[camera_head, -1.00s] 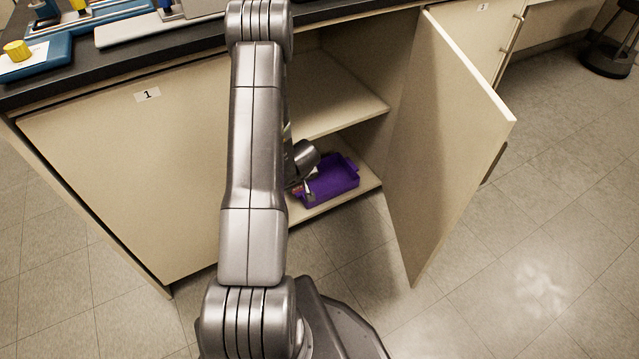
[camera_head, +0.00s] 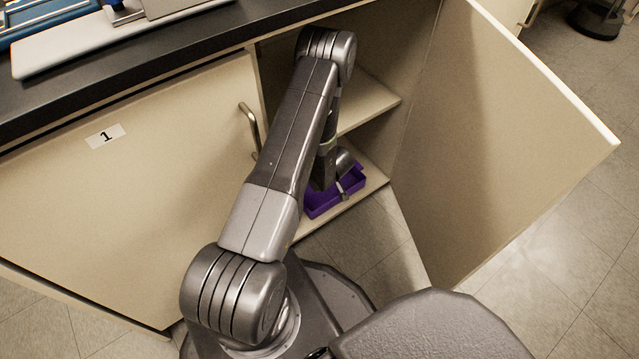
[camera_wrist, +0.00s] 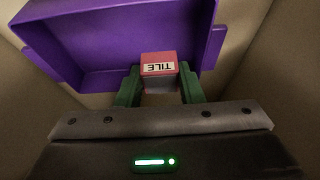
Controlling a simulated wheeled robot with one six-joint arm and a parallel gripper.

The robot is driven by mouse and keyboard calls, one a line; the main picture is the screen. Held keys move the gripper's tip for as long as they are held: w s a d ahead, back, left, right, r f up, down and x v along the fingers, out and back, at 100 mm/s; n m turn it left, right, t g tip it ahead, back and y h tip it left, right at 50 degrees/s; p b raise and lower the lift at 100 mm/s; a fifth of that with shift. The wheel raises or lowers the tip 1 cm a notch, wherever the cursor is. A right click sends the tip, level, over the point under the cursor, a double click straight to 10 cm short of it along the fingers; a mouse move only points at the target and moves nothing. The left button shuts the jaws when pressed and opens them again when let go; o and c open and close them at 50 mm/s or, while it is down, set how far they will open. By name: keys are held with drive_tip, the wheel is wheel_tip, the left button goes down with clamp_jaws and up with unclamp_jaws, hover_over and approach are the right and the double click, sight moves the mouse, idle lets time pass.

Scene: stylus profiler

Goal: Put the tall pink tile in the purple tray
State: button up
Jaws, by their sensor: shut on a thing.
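In the wrist view, my gripper (camera_wrist: 160,90) is shut on a pink tile (camera_wrist: 158,58) with a white label reading "TILE". The green fingers press on its two sides. The purple tray (camera_wrist: 75,52) lies just beyond the fingers, and the tile overlaps its near edge in this view. I cannot tell whether the tile touches the tray. In the head view, the purple tray (camera_head: 320,209) sits on the cabinet's lower shelf. My arm and gripper hide part of the tray and all of the tile there.
The cabinet's upper shelf (camera_head: 368,105) is above the tray. An open door (camera_head: 500,130) stands at the right, and a closed door (camera_head: 130,190) labelled 1 is at the left. The dark countertop (camera_head: 150,60) holds equipment. Tiled floor (camera_head: 360,240) is clear in front.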

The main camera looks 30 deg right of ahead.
wheel_tip(320, 180, down, 10)
drive_tip(key=b, duration=0.3)
drive_tip(key=shift+r+b, duration=0.15)
drive_tip(key=shift+b, duration=0.25)
drive_tip(key=o, duration=1.1)
drive_tip(key=shift+c, duration=0.2)
drive_tip(key=shift+s+r, duration=0.1)
drive_tip(key=shift+r, duration=0.25)
drive_tip(key=p+v, duration=0.3)
drive_tip(key=v, duration=0.3)
drive_tip(key=shift+s+r, duration=0.2)
drive_tip(key=shift+r, duration=0.15)
